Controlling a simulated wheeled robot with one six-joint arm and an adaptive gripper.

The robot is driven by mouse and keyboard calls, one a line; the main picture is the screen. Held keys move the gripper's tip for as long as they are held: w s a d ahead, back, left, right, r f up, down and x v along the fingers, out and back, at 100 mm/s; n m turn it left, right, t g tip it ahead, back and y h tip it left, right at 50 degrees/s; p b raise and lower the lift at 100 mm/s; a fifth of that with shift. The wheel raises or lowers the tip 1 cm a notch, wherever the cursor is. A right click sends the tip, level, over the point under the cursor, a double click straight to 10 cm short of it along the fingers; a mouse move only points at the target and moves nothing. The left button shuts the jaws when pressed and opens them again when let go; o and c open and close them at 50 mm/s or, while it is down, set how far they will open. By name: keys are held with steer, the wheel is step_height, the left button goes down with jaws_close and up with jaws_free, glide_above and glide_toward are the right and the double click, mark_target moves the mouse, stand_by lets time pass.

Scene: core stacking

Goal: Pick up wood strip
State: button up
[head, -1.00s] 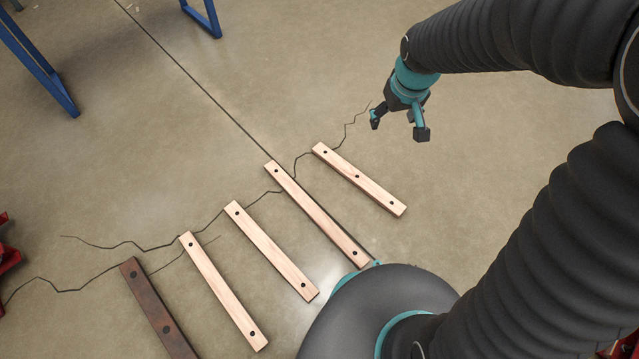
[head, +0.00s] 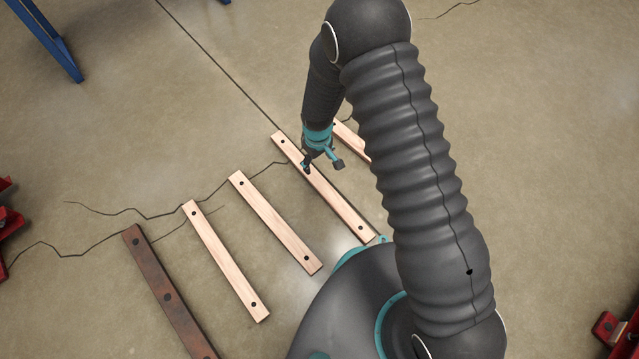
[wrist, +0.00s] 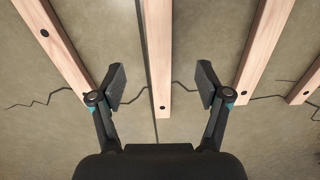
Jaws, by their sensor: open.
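Several light wood strips with dark holes lie side by side on the floor. In the head view, my gripper (head: 323,166) is over one wood strip (head: 345,212), the second light strip from the right. The rightmost strip (head: 345,133) is mostly hidden by my arm. Two more light strips (head: 275,222) (head: 225,262) lie to the left. In the wrist view, my gripper (wrist: 162,84) is open and empty. One wood strip (wrist: 158,60) shows between its fingers, with its near end there. Other strips lie left (wrist: 58,45) and right (wrist: 265,50). Height above the floor is unclear.
A dark brown strip (head: 167,297) lies at the left end of the row. Blue metal legs (head: 45,40) stand at upper left. Red objects are at the left edge (head: 8,222) and lower right (head: 612,328). The floor beyond the row is clear.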

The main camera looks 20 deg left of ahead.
mark_target(319, 182)
step_height(319, 182, down, 14)
steer(key=shift+d+r+b, duration=0.15)
steer(key=shift+r+b, duration=0.05)
steer(key=shift+b, duration=0.55)
jaws_close()
